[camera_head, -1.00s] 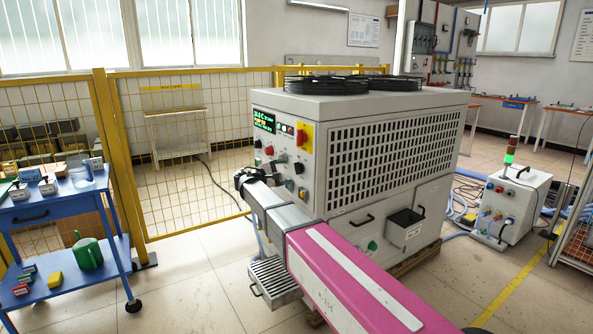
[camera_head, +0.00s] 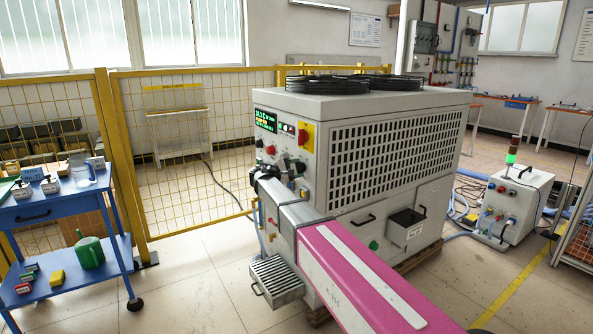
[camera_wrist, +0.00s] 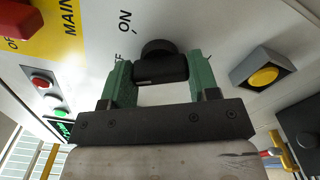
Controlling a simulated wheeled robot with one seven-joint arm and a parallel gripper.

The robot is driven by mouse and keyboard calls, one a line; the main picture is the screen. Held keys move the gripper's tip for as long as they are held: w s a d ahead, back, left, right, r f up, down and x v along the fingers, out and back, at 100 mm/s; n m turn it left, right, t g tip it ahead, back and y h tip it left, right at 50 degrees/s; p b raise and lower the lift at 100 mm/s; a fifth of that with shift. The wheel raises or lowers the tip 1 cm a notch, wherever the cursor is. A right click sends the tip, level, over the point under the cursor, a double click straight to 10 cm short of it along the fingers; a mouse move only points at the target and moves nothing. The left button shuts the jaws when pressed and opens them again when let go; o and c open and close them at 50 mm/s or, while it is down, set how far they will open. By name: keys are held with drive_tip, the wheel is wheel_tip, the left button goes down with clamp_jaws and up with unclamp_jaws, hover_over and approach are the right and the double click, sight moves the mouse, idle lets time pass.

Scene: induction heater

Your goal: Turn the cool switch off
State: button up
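The black rotary switch (camera_wrist: 160,62) is on the heater's white front panel (camera_wrist: 225,25), seen in the wrist view. In the head view my gripper (camera_head: 262,172) is at the panel's lower left part and hides the switch. The switch's name label cannot be read.
The red main switch (camera_head: 304,136) is higher on the panel. A blue cart (camera_head: 62,205) and yellow fence (camera_head: 185,150) stand left.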

drive_tip(key=m, duration=0.4)
idle(0.3)
drive_tip(key=o, duration=0.9)
drive_tip(key=shift+o, duration=0.2)
drive_tip(key=shift+s, duration=0.1)
drive_tip(key=v, duration=1)
drive_tip(key=shift+s+a, duration=0.25)
drive_tip(key=shift+a, duration=0.1)
